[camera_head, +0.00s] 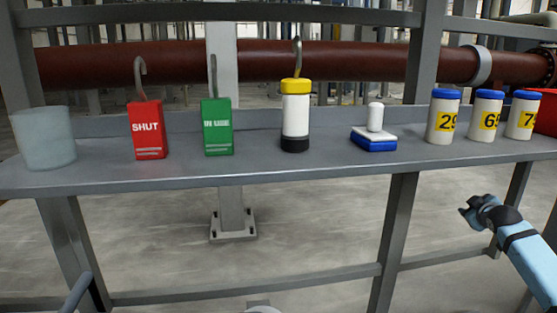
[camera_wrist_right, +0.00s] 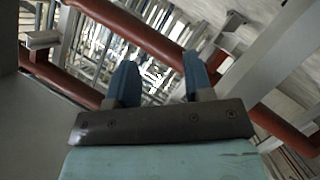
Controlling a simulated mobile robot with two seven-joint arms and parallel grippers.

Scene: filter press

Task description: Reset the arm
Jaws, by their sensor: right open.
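My right arm comes in at the lower right of the head view. Its gripper (camera_head: 470,207) is in front of and below the grey shelf (camera_head: 300,170), apart from everything. In the right wrist view the two blue fingers of the right gripper (camera_wrist_right: 158,85) stand apart with nothing between them. My left gripper does not show in either view.
On the shelf stand a pale cup (camera_head: 46,138), a red SHUT tag (camera_head: 148,130), a green tag (camera_head: 217,128), a yellow-topped cylinder (camera_head: 295,116), a blue-and-white block (camera_head: 373,138) and three numbered jars (camera_head: 443,117). A red box (camera_head: 547,113) is far right. Brown pipes (camera_head: 330,67) run behind.

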